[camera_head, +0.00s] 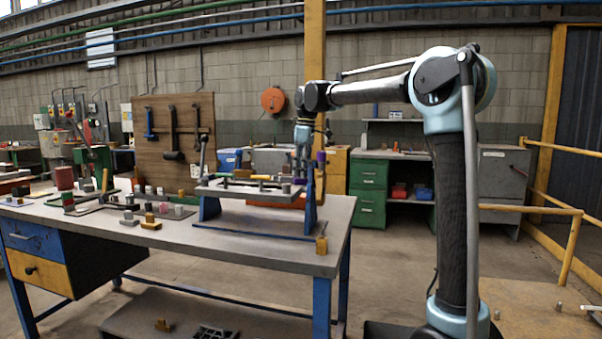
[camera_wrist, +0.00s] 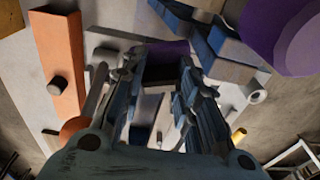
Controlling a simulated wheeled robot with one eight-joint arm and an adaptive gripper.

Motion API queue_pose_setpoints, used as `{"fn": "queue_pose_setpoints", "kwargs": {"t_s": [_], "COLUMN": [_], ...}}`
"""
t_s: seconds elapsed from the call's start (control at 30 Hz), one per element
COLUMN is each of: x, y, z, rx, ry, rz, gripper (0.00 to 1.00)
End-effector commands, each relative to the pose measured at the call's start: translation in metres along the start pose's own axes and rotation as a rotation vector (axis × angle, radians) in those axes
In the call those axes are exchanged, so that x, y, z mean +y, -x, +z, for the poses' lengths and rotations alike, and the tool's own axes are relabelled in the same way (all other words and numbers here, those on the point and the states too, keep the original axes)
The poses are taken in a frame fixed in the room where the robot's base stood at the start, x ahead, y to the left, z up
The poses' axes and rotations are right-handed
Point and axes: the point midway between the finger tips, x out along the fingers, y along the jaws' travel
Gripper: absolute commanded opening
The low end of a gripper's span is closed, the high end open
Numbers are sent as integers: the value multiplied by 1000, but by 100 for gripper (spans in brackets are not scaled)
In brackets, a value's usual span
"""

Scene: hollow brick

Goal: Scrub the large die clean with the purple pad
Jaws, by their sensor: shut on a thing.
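My gripper (camera_head: 302,168) hangs fingers-down over the right part of the raised stand on the workbench. In the wrist view its two fingers (camera_wrist: 158,85) are shut on a dark purple block, which looks like the purple pad (camera_wrist: 167,60). The pad also shows as a small purple patch (camera_head: 300,181) under my gripper in the head view. Its underside is hidden, so I cannot tell whether it touches anything. A flat pale grey piece (camera_head: 240,193) lies on the blue-legged stand. I cannot tell for sure which piece is the large die.
Another purple piece (camera_head: 321,157) sits right of my gripper, large in the wrist view's corner (camera_wrist: 290,35). An orange bar (camera_wrist: 60,65) lies left in the wrist view. Several small blocks crowd the workbench (camera_head: 290,252) left of the stand; its front right is mostly clear.

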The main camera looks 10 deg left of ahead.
Motion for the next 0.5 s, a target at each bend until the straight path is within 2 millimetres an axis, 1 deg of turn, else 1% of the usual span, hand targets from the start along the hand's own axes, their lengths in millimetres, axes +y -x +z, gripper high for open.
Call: {"fn": "queue_pose_setpoints", "kwargs": {"t_s": [0.03,0.2,0.33,0.5], "x": [8,10,4,-10], "y": [0,-1,-1,0], "z": [-2,-2,-3,-3], "rx": [6,8,8,8], "ry": [-3,-3,-3,-1], "rz": [11,13,11,12], "gripper": [0,0,0,0]}}
